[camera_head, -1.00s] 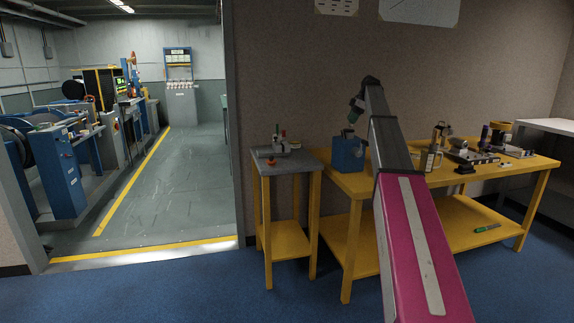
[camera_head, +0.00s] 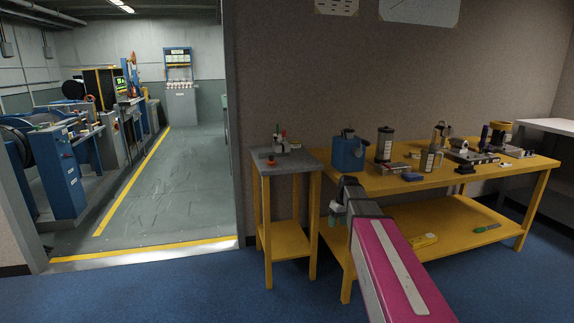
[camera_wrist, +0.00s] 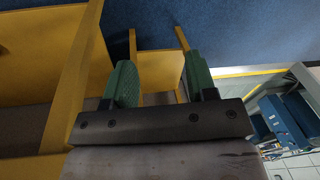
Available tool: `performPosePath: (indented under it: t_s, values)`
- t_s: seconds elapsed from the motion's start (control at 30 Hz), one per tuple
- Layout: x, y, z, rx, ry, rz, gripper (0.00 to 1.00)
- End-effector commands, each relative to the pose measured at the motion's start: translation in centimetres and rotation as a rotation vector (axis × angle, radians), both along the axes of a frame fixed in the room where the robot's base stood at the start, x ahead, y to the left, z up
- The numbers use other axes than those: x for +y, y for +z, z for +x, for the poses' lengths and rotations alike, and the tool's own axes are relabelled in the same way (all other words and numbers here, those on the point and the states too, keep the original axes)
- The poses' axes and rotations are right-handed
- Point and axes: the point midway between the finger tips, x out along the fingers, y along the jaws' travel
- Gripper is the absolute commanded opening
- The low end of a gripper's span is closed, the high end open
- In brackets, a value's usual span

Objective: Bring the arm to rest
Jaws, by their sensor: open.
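My arm (camera_head: 400,270) shows in the head view with its magenta link reaching up from the bottom edge. Its far end is low, in front of the left end of the yellow workbench (camera_head: 460,178). My gripper (camera_wrist: 161,82) shows in the wrist view as two green fingers set apart with nothing between them. In the head view the wrist end hides most of it; a bit of green shows near the bench leg. Whether it touches the bench cannot be told.
A small side table (camera_head: 262,167) stands left of the bench. A blue box (camera_head: 347,153), a dark canister (camera_head: 384,144) and several tools stand on the bench. A yellow item (camera_head: 424,240) lies on its lower shelf. The doorway floor at left is clear.

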Motion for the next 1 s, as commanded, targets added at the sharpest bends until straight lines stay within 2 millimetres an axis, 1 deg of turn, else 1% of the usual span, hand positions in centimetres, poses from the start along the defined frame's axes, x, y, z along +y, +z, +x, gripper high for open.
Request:
performPosePath:
  t_s: [0.03,0.07,0.1,0.17,0.2,0.3,0.4,0.5,0.6,1.0]
  values:
    - [0.6,-1.8,-4.0,0.014,-0.049,-0.019,0.52]
    - [0.8,-2.7,-5.5,0.020,-0.083,-0.030,0.52]
    - [1.1,-3.9,-7.6,0.026,-0.127,-0.044,0.52]
    - [1.5,-5.5,-10.7,0.034,-0.193,-0.068,0.52]
    - [1.7,-6.4,-12.7,0.039,-0.235,-0.083,0.52]
    - [2.1,-8.3,-17.1,0.045,-0.330,-0.117,0.52]
    - [2.3,-9.5,-20.5,0.046,-0.405,-0.142,0.52]
    - [2.4,-10.3,-22.6,0.045,-0.455,-0.157,0.52]
    - [2.4,-10.6,-23.4,0.042,-0.480,-0.165,0.52]
    - [2.4,-10.7,-23.4,0.042,-0.487,-0.166,0.52]
